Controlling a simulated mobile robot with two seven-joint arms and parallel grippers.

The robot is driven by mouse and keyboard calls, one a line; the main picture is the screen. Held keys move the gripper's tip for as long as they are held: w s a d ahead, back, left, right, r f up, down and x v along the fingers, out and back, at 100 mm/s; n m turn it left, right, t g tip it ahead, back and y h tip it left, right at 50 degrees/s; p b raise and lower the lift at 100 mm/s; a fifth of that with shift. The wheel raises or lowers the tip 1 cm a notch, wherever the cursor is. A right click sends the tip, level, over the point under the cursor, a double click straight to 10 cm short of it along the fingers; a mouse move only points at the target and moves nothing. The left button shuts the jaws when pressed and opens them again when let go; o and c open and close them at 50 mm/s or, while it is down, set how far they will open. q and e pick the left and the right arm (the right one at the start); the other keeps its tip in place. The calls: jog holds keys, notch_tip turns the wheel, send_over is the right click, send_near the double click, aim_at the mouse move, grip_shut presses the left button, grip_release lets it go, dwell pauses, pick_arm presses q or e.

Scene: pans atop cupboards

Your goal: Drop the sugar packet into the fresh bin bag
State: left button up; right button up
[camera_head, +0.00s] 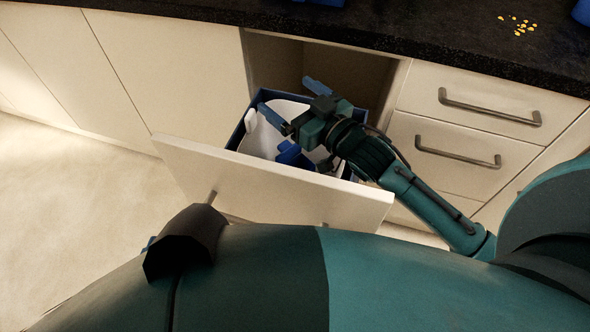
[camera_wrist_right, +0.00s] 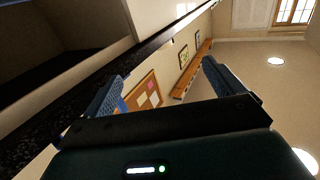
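The fresh bin bag (camera_head: 258,140) is white and lines a dark blue bin (camera_head: 236,136) inside the pulled-out cupboard drawer. A small blue object (camera_head: 289,153) shows against the bag, partly behind my right gripper; I cannot tell whether it is the sugar packet. My right gripper (camera_head: 295,102) is over the bin, with its blue fingers spread wide. In the right wrist view the fingers (camera_wrist_right: 160,85) are also apart, with nothing between them. My left gripper is not identifiable in either view.
The drawer front (camera_head: 270,188) stands out from the cupboards. Two closed drawers (camera_head: 480,120) are to its right. The dark counter (camera_head: 420,35) above carries yellow bits (camera_head: 518,24) and blue things (camera_head: 582,11) cut off by the frame. The floor (camera_head: 75,200) at left is clear.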

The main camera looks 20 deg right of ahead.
jog(key=shift+o, duration=0.4)
jog(key=shift+s, duration=0.1)
pick_arm(q)
jog(key=shift+f, duration=0.15)
pick_arm(e)
jog(key=v, duration=1.2)
pick_arm(q)
jog(key=shift+w, duration=0.1)
